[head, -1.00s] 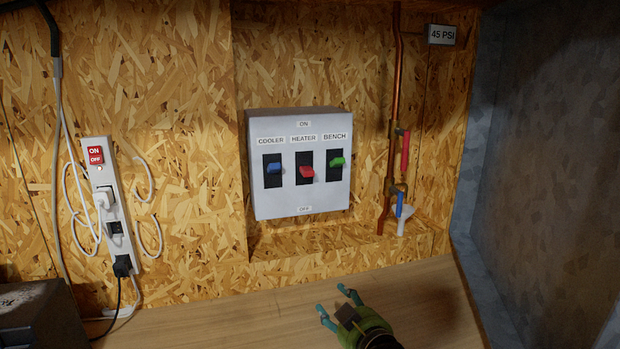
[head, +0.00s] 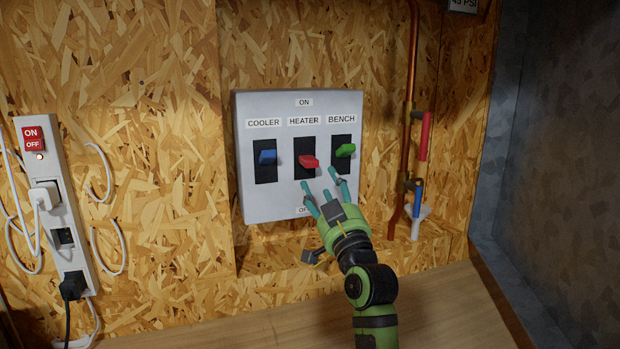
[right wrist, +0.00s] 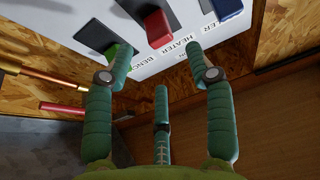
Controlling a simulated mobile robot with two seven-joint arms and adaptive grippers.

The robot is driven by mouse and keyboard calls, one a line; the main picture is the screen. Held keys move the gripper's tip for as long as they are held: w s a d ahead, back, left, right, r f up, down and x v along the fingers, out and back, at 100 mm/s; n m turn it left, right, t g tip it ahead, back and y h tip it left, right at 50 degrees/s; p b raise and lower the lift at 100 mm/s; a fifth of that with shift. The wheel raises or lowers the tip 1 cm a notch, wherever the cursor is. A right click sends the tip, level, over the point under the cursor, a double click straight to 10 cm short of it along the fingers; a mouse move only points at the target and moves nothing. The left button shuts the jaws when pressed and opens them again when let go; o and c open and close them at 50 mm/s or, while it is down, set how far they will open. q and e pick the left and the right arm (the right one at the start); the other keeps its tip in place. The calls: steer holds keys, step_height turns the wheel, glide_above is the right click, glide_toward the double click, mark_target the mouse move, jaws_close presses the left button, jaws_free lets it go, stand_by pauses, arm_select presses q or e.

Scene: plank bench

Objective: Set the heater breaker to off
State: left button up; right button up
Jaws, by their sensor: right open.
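The breaker box (head: 250,205) is a pale grey panel on the wall, with ON at its top and OFF at its bottom. The red heater lever (head: 309,161) is in the middle slot, a little lower than its neighbours; its exact setting is hard to read. My right gripper (head: 321,184) is open and empty just below the red lever, in front of the panel's lower part. The right wrist view shows the red lever (right wrist: 157,27) beyond and between the spread fingers (right wrist: 158,52), with no clear contact. My left gripper is not in view.
The blue cooler lever (head: 267,157) is left of the heater lever and the green bench lever (head: 345,150) right of it, close to my fingers. A copper pipe (head: 411,70) with red and blue valve handles stands at right. A power strip (head: 50,160) hangs at left.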

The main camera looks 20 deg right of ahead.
mark_target(313, 167)
steer(key=p+x, duration=0.2)
steer(key=x, duration=0.1)
steer(key=shift+w+r, duration=0.3)
steer(key=shift+p+x, duration=0.45)
steer(key=shift+x, duration=1)
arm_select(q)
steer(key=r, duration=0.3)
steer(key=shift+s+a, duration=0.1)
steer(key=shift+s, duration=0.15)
arm_select(e)
steer(key=shift+w+f, duration=0.1)
steer(key=shift+f, duration=0.1)
